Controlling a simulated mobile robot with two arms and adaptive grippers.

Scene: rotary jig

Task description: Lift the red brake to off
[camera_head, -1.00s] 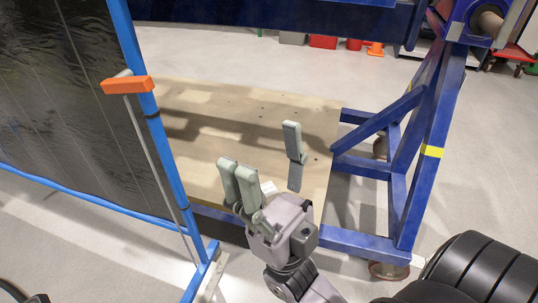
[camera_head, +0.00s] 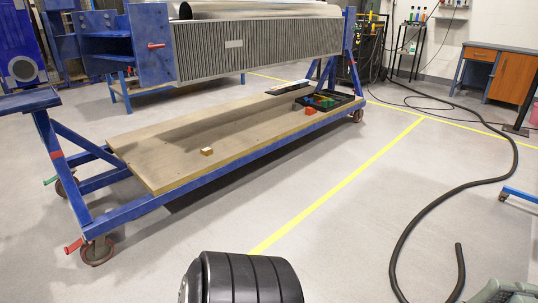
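A red brake lever (camera_head: 73,246) sticks out to the left of the near-left caster (camera_head: 98,250) of the blue wheeled jig frame (camera_head: 150,205). It looks roughly level, tilted slightly. A green lever (camera_head: 50,181) shows at the caster behind it. Nothing touches the red lever. A grey-green piece (camera_head: 505,292) at the bottom right corner looks like part of my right gripper, cut off by the picture edge; I cannot tell whether it is open. My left gripper is not in view.
A wooden deck (camera_head: 220,130) on the frame carries a small block (camera_head: 206,151) and a black tray (camera_head: 328,103). A black hose (camera_head: 420,215) lies on the floor at right. Floor left of and in front of the red lever is clear. My black arm link shows at bottom centre.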

